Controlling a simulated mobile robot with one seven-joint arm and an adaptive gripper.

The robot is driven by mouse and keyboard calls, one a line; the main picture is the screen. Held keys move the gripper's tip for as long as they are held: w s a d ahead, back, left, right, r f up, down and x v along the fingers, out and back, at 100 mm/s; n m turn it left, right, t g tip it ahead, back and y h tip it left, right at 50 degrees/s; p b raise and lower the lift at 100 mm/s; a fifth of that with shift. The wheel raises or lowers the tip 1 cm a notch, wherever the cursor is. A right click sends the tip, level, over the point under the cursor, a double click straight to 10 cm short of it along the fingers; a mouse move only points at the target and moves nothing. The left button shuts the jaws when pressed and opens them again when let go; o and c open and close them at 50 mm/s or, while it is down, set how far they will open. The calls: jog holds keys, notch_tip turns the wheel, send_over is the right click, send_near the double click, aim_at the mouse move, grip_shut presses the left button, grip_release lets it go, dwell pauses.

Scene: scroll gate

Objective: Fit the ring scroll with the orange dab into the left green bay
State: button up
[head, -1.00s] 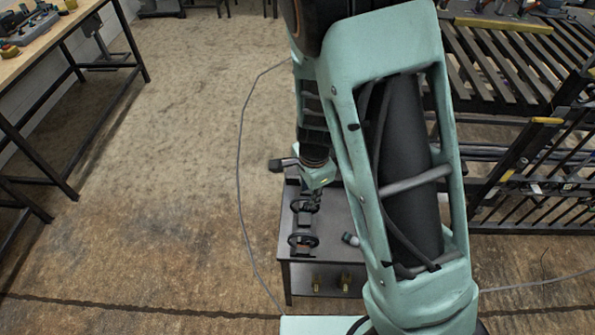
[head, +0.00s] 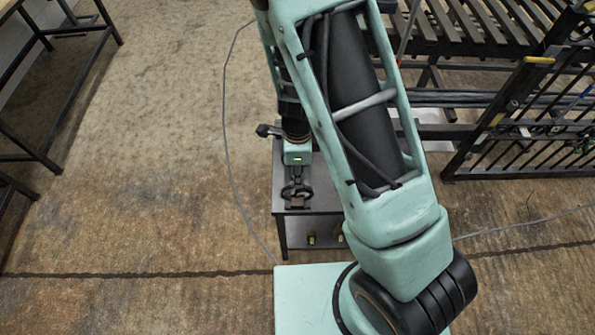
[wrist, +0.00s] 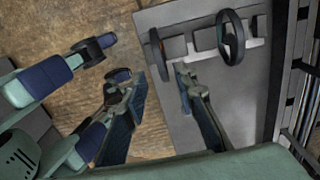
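My gripper (head: 297,178) is low over the small dark table (head: 322,188), close to a dark ring scroll (head: 296,191). In the wrist view, my gripper (wrist: 160,82) is open, with a gap between its dark pads and nothing visible in it. Two dark rings stand upright on the table there: one at the left (wrist: 158,56), near the fingertips, and one at the right (wrist: 231,38). A small reddish-brown part (head: 297,202) shows at the near ring in the head view.
Small yellowish items (head: 312,237) sit on the table's lower shelf. A barred rack (head: 510,120) stands at the right, a workbench frame (head: 50,100) at the left. A cable (head: 228,140) lies on the floor left of the table. The floor between is free.

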notch_tip(320, 180, down, 7)
jog(key=b, duration=0.5)
jog(key=shift+r, duration=0.1)
grip_shut()
jog(key=shift+r+p, duration=0.2)
jog(key=shift+p, duration=0.1)
jog(key=shift+r+p, duration=1.35)
jog(key=shift+p, duration=0.05)
jog(key=shift+r, duration=0.1)
notch_tip(320, 180, up, 9)
jog(key=p, duration=0.8)
